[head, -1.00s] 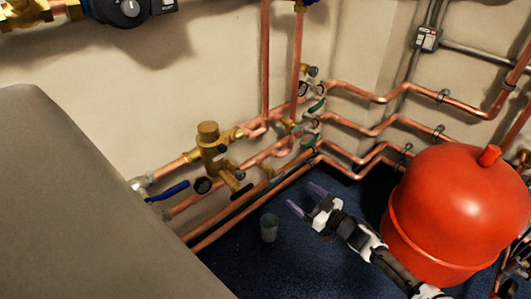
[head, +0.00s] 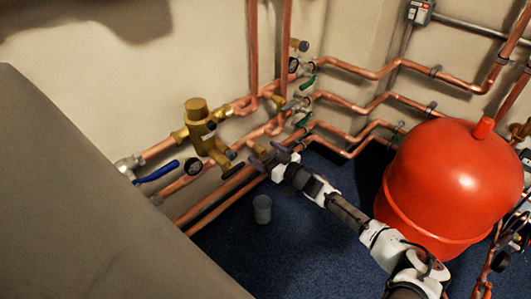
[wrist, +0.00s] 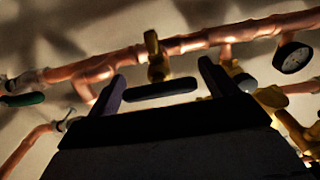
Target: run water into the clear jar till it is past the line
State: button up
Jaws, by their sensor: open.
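The jar (head: 262,209), a small greyish see-through cup, stands upright on the blue floor near the pipes in the head view. Its line and any water in it are too small to tell. My gripper (head: 267,150) is open and empty, above and beyond the jar, close to the copper pipes. In the wrist view my gripper (wrist: 161,72) has its two dark fingers spread, with a brass valve (wrist: 157,66) and its dark lever handle (wrist: 160,90) showing between them. I cannot tell whether the fingers touch the handle. No running water is visible.
Copper pipes (head: 360,113) run along both walls. A lever with a blue handle (head: 157,172) and a brass fitting (head: 197,117) are at left. A red tank (head: 440,185) stands at right beside my arm. A grey surface (head: 85,200) fills the left foreground.

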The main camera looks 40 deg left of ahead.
jog(key=shift+a, duration=0.2)
jog(key=c, duration=1)
jog(key=shift+n+p, duration=0.3)
jog(key=shift+n, duration=1)
jog(key=o, duration=1)
jog(key=shift+d, duration=0.1)
jog(key=s+d+p, duration=0.1)
jog(key=d+p, duration=0.1)
jog(key=d, duration=1.1)
jog(key=shift+d+p, duration=0.35)
jog(key=shift+p, duration=0.05)
